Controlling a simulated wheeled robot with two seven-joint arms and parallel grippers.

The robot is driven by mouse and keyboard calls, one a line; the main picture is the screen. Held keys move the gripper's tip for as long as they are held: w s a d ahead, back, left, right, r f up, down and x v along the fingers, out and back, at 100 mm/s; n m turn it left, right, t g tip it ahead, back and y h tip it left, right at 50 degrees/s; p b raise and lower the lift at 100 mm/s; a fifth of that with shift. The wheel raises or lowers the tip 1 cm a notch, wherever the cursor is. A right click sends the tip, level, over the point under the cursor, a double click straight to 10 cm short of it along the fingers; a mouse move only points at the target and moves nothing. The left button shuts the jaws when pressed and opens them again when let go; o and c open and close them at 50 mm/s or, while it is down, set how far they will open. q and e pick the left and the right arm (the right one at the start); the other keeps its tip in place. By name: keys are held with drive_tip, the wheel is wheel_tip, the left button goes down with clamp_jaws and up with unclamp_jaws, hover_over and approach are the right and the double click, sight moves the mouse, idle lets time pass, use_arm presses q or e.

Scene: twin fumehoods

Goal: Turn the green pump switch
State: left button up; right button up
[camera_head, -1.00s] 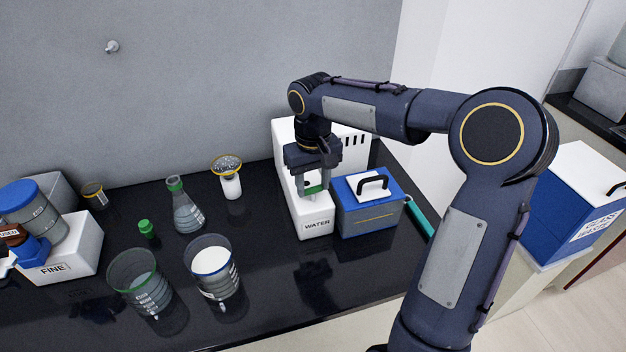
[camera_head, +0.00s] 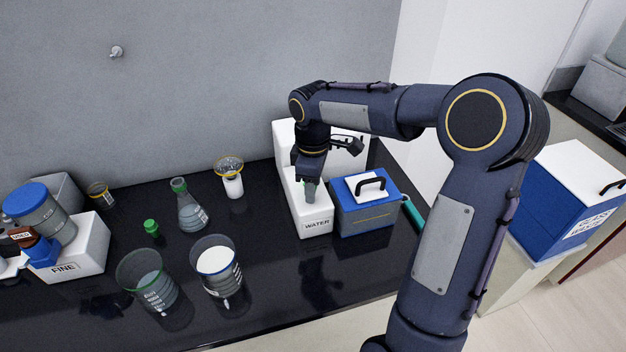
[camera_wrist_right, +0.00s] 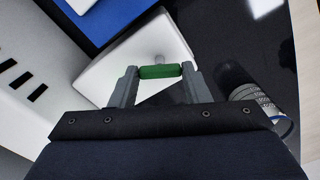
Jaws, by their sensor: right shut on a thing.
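The white pump labelled WATER (camera_head: 317,228) stands on the black bench, its taller vented part at the back. My right gripper (camera_head: 310,192) points down over the pump's low front part. In the right wrist view, its two grey fingers are shut on the green pump switch (camera_wrist_right: 160,71), one at each end of the green bar. A pale stem shows beside the bar, over the pump's white top (camera_wrist_right: 115,72). In the head view the switch is hidden by the gripper. My left gripper is not in view.
A blue box with a black handle (camera_head: 367,215) stands close to the pump's right. Left of the pump are a flask (camera_head: 190,213), a white-filled beaker (camera_head: 216,272), a green-rimmed beaker (camera_head: 148,283) and a dish on a white stand (camera_head: 232,180). The bench (camera_head: 285,290) in front is clear.

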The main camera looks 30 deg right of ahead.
drive_tip(key=n+p, duration=0.1)
drive_tip(key=n, duration=0.4)
drive_tip(key=shift+r+n+p, duration=0.1)
drive_tip(key=shift+n+p, duration=0.2)
drive_tip(key=shift+n, duration=0.1)
idle(0.4)
drive_tip(key=o, duration=1)
drive_tip(key=shift+c, duration=0.2)
wheel_tip(320, 180, up, 7)
drive_tip(key=shift+r+b, duration=0.1)
drive_tip(key=shift+b, duration=0.25)
drive_tip(key=shift+r, duration=0.25)
